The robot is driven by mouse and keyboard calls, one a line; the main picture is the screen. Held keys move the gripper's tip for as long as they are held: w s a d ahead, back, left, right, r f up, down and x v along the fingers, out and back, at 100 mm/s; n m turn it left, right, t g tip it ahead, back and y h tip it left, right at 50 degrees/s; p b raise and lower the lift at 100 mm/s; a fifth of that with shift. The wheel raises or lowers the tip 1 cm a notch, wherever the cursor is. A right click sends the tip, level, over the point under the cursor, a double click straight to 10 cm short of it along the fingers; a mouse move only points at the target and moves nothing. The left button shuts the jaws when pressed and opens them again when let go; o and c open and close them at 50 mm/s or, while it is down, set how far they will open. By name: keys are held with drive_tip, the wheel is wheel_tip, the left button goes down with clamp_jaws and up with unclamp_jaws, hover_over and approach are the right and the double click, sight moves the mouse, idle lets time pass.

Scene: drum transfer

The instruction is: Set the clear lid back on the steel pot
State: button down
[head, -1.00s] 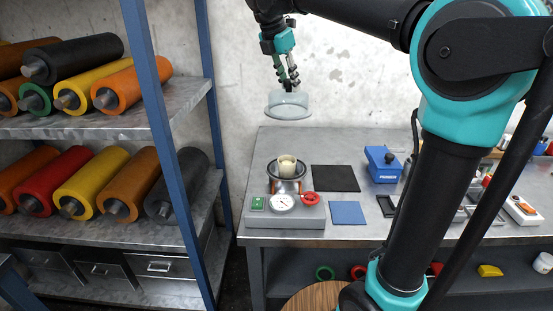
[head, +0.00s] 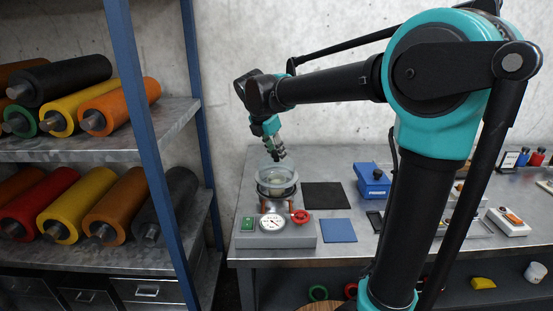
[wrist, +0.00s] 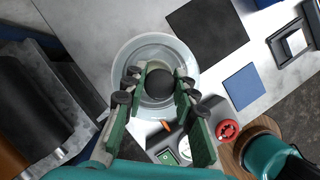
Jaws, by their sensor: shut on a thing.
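The clear lid (head: 277,174) is a shallow see-through dome with a dark knob (wrist: 159,84). My gripper (head: 277,155) points down and is shut on that knob. In the wrist view my gripper (wrist: 160,90) has its green fingers on both sides of the knob. The lid is at the mouth of the steel pot (head: 276,192), which stands on the grey control unit on the bench. A pale cylinder shows through the lid. I cannot tell whether the rim of the lid touches the pot.
The grey control unit (head: 250,241) carries a dial (head: 271,225) and a red knob (head: 300,217). A black mat (head: 324,195), a blue mat (head: 339,231) and a blue box (head: 372,181) lie to the right. A blue shelf post (head: 155,150) and coloured rollers stand left.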

sight(277, 161)
drive_tip(key=shift+f, duration=1.05)
drive_tip(key=shift+f, duration=0.6)
drive_tip(key=c, duration=1.2)
unclamp_jaws()
drive_tip(key=v, duration=1.3)
drive_tip(key=shift+d+r, duration=0.15)
